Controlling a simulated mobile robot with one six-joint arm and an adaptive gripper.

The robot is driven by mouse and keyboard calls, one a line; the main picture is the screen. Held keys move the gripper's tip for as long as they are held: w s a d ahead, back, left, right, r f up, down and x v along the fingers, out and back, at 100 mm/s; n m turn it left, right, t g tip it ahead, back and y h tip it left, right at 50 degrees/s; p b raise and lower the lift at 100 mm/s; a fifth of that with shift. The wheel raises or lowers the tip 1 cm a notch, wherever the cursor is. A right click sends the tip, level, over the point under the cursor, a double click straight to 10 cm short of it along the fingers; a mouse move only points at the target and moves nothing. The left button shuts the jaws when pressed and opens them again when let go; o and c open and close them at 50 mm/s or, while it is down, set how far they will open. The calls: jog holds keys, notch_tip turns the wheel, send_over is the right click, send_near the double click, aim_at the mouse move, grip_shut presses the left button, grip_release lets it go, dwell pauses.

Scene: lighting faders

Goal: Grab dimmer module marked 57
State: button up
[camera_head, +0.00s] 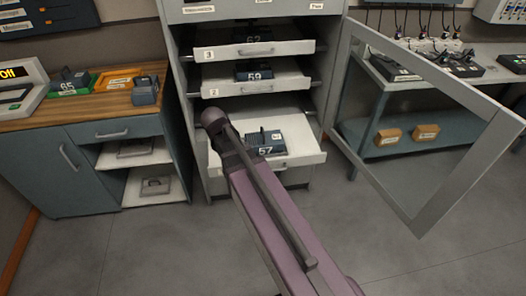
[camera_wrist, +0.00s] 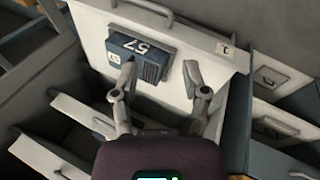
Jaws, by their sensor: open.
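The dark blue dimmer module marked 57 (camera_head: 267,150) lies on the lowest pulled-out drawer (camera_head: 308,148) of the grey cabinet. It also shows in the wrist view (camera_wrist: 150,57), with its number near the drawer's handle side. My gripper (camera_wrist: 160,72) is open and empty in the wrist view. Its left finger overlaps the module's near edge in the picture, and its right finger is just right of the module. I cannot tell whether either finger touches it. In the head view my arm hides the gripper and the drawer's left part.
Modules marked 59 (camera_head: 256,74) and 62 (camera_head: 255,38) lie in the pulled-out drawers above. The cabinet's framed door (camera_head: 463,95) stands open at right. A wooden-topped counter (camera_head: 100,112) at left holds module 65 (camera_head: 68,83). The floor in front is clear.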

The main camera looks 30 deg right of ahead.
jog(key=w+d+f+h+b, duration=0.2)
jog(key=w+h+b, duration=0.1)
jog(key=w+b, duration=0.2)
jog(key=w+d+f+t+h+b, duration=0.1)
jog(key=w+d+f+h+b, duration=0.1)
jog(key=w+b, duration=0.3)
jog(key=shift+w+d+f+t+h+b, duration=0.35)
jog(key=shift+w+d+h, duration=0.45)
jog(key=shift+w, duration=1.35)
jog(key=shift+f, duration=0.15)
jog(key=b, duration=0.4)
send_near(263, 131)
jog(key=d+f, duration=0.1)
jog(key=w+d+f, duration=0.1)
jog(key=shift+d+f, duration=0.25)
jog(key=shift+f, duration=0.05)
jog(key=shift+x, duration=0.8)
jog(key=shift+r, duration=0.1)
jog(key=shift+b+x, duration=1.45)
jog(key=shift+x, duration=0.75)
jog(key=shift+s+d, duration=0.1)
jog(key=shift+d, duration=0.3)
